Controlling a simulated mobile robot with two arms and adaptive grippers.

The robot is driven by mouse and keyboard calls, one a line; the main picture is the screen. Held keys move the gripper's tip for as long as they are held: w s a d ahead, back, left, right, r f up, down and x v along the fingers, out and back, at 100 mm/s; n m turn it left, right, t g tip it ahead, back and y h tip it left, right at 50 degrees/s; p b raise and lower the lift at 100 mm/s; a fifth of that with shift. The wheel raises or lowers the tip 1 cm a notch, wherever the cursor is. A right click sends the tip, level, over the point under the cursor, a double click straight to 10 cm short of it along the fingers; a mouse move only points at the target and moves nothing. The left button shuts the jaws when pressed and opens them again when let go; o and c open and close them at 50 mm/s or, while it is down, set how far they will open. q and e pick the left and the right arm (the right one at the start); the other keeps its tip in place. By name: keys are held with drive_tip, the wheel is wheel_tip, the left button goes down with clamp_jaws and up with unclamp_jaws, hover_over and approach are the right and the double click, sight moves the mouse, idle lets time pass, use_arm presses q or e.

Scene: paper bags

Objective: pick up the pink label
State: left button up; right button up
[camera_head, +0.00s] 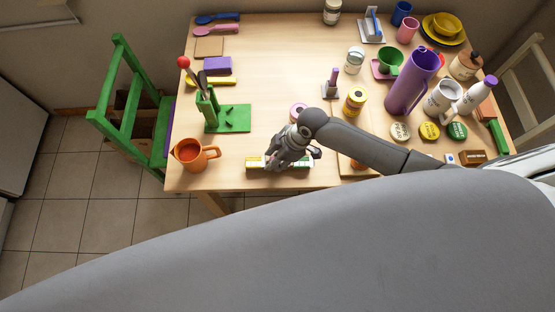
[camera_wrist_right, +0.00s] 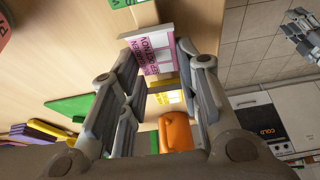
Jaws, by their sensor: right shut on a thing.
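My right gripper (camera_head: 290,160) reaches in from the right over the front of the table. In the right wrist view its fingers (camera_wrist_right: 162,70) are shut on the pink label (camera_wrist_right: 156,57), a small pink and white card with dark print. In the head view the gripper hides the label. A low row of cards, with a yellow one (camera_head: 256,162) at its left end, lies under the gripper. My left gripper (camera_wrist_right: 304,36) shows at the upper right of the wrist view, away from the label; its finger state is unclear.
An orange jug (camera_head: 193,154) stands left of the row at the table's front edge. A green stand (camera_head: 226,117) with utensils is behind it. A purple pitcher (camera_head: 411,84) and several cups and lids crowd the right side. The table's middle left is fairly clear.

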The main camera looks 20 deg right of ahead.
drive_tip(key=shift+r, duration=0.5)
wheel_tip(320, 180, up, 2)
drive_tip(key=shift+r, duration=0.2)
drive_tip(key=s+d+r+b, duration=0.2)
drive_tip(key=s+d+r, duration=0.1)
drive_tip(key=s+r, duration=0.25)
drive_tip(key=s+d+r+b, duration=0.1)
drive_tip(key=s+d+r, duration=0.3)
drive_tip(key=s, duration=0.2)
drive_tip(key=w+d+m+p, duration=0.1)
drive_tip(key=w, duration=0.6)
drive_tip(key=w+d+m+t+p, duration=0.1)
drive_tip(key=w+p, duration=0.1)
drive_tip(key=w, duration=0.6)
drive_tip(key=w+d+m+p, duration=0.2)
drive_tip(key=w, duration=0.6)
drive_tip(key=shift+w+r+h, duration=0.25)
drive_tip(key=shift+h, duration=0.15)
wheel_tip(320, 180, down, 4)
drive_tip(key=b, duration=0.4)
drive_tip(key=shift+f+b, duration=0.45)
drive_tip(key=shift+f, duration=0.55)
